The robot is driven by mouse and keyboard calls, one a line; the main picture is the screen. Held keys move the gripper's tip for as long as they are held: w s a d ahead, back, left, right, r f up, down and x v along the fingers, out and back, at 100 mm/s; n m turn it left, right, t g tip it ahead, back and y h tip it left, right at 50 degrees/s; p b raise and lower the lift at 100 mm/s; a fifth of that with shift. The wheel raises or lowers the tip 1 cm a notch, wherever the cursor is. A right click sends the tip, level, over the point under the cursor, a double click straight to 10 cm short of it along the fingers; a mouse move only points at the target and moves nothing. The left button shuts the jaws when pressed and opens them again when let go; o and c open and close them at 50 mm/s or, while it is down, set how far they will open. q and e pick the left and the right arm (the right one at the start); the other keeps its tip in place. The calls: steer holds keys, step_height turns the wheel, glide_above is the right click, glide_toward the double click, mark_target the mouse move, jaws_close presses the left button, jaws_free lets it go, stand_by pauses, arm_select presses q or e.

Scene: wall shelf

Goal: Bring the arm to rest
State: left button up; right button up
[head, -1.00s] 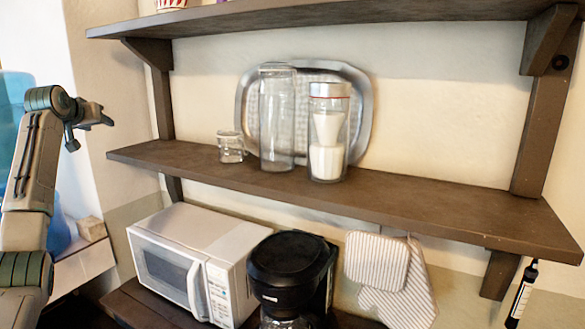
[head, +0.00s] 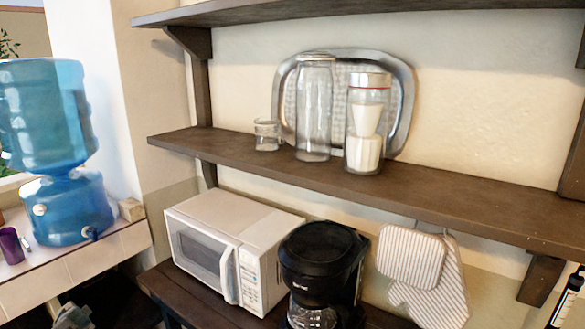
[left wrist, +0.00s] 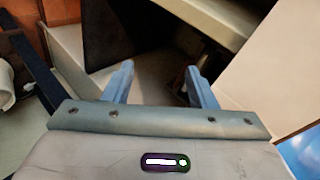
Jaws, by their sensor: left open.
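My left gripper (left wrist: 160,84) shows in the left wrist view with its two blue-grey fingers apart and nothing between them. Beyond the fingers are a dark gap and pale, blurred surfaces that I cannot name for sure. In the head view no gripper is clearly seen now. My right gripper is not in either view.
The middle wall shelf (head: 450,205) holds a glass cup (head: 266,135), a tall glass jar (head: 314,110), a white-filled container (head: 366,125) and a metal tray (head: 402,95). Below are a microwave (head: 205,240) and coffee maker (head: 325,260). A blue water dispenser (head: 65,210) stands left.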

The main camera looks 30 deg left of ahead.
arm_select(q)
steer(key=s+a+f+m+g, duration=0.15)
steer(key=s+f, duration=0.25)
steer(key=s, duration=0.6)
steer(key=s+f+m, duration=0.3)
steer(key=s, duration=0.8)
steer(key=s+d+f+n+h, duration=0.1)
steer(key=s+d+f+h, duration=0.15)
steer(key=d+f, duration=1.05)
steer(key=s+d+f+n+h, duration=0.2)
steer(key=s+d+f, duration=0.1)
steer(key=d+f, duration=0.95)
steer(key=s+d+f+n+h, duration=0.15)
steer(key=d+f, duration=0.25)
steer(key=d, duration=0.9)
steer(key=s+d+f+m+g+h, duration=0.1)
steer(key=d+f+h, duration=0.15)
steer(key=d, duration=1.15)
steer(key=s+d+f+n+h, duration=0.1)
steer(key=d+f, duration=0.3)
steer(key=d, duration=0.9)
step_height(320, 180, down, 7)
steer(key=b, duration=0.7)
steer(key=shift+a+r, duration=0.15)
steer(key=shift+a, duration=0.1)
steer(key=shift+s, duration=0.1)
